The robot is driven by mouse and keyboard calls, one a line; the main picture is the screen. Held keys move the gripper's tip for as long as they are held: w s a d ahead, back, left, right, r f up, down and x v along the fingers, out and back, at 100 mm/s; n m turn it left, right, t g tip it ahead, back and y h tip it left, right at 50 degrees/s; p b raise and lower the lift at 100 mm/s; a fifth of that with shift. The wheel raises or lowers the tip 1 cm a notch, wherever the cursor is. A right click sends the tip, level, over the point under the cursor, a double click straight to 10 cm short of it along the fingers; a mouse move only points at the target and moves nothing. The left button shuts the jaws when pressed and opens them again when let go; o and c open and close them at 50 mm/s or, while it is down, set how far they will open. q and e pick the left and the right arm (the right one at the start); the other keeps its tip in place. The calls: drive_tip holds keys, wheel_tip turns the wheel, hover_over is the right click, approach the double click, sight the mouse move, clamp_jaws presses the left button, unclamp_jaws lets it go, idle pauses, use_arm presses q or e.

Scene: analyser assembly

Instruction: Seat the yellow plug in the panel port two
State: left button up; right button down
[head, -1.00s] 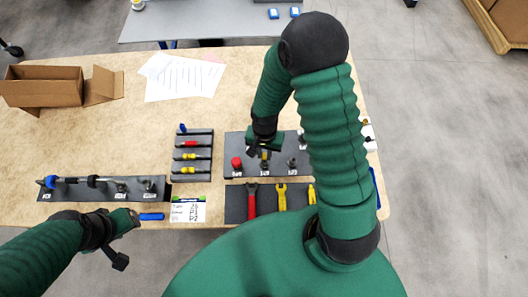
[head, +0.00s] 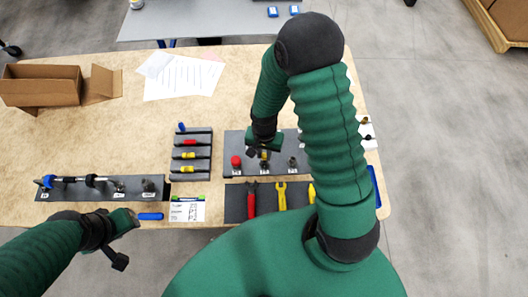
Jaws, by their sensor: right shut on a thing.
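The dark panel (head: 278,169) lies on the right part of the table, with labelled ports in a row. A red plug (head: 236,162) stands at its left port. My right gripper (head: 264,150) is over the middle port and shut on the yellow plug (head: 264,157). The plug looks upright at or just above that port. I cannot tell how deep it sits, as the gripper covers its top. My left gripper (head: 132,219) is at the table's front edge, beside a blue handle (head: 150,216). Its fingers are too small to read.
A slotted rack (head: 206,163) with red and yellow pieces stands left of the panel. A tool mat (head: 265,208) with red and yellow tools lies in front. A dark rail board (head: 70,195) is at left. An open cardboard box (head: 40,88) and papers lie behind.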

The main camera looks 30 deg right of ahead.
drive_tip(key=shift+f, duration=0.4)
drive_tip(key=c, duration=1.2)
unclamp_jaws()
drive_tip(key=shift+c, duration=0.2)
wheel_tip(320, 180, up, 17)
drive_tip(key=shift+b, duration=0.3)
drive_tip(key=shift+f, duration=0.1)
